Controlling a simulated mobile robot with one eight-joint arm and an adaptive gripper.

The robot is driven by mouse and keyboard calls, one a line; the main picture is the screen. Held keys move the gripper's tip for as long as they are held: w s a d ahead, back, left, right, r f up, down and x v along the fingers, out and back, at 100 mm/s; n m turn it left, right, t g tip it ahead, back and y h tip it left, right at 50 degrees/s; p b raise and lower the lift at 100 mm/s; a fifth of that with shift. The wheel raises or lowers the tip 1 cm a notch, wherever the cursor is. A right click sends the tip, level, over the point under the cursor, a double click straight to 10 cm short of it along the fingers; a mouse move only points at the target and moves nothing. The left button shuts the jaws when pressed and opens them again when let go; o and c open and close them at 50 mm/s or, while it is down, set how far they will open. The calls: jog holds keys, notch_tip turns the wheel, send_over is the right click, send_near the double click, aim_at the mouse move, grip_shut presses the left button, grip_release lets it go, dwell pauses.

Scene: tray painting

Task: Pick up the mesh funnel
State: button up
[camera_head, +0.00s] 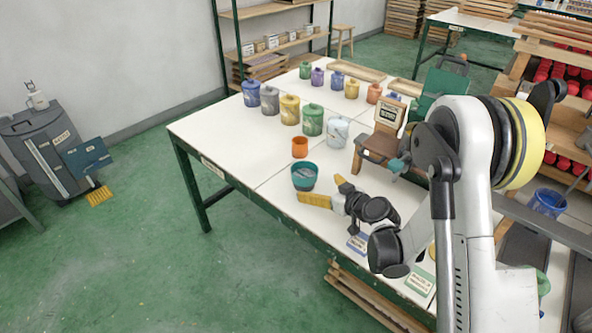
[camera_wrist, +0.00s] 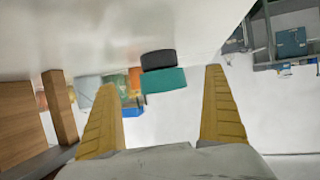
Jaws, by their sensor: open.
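The teal, round, bowl-like piece with a dark inside (camera_head: 304,181) appears to be the mesh funnel; I cannot make out its mesh. It stands on the white table near its left front edge. In the wrist view the teal body (camera_wrist: 164,80) and a dark part show ahead, between the two yellow fingers. My gripper (camera_head: 318,188) is open and empty, its fingers spread just to the right and front of the funnel. It also shows in the wrist view (camera_wrist: 160,79). I see no contact with the funnel.
An orange cup (camera_head: 300,147) stands just behind the funnel. Several lidded paint pots, such as a green one (camera_head: 312,120), stand farther back. A wooden stand (camera_head: 378,147) is to the right. A labelled card (camera_head: 357,243) lies below my gripper. The table (camera_head: 235,152) is clear at left.

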aim_at(303, 176)
jog(key=p+x, duration=0.1)
jog(key=x, duration=0.3)
jog(key=b+x, duration=0.1)
jog(key=x, duration=0.1)
jog(key=r+b+x, duration=0.1)
jog(key=x, duration=0.2)
jog(key=shift+w+a+f, duration=0.1)
jog(key=shift+w+a, duration=0.2)
jog(key=shift+w, duration=0.05)
jog(key=c, duration=1.3)
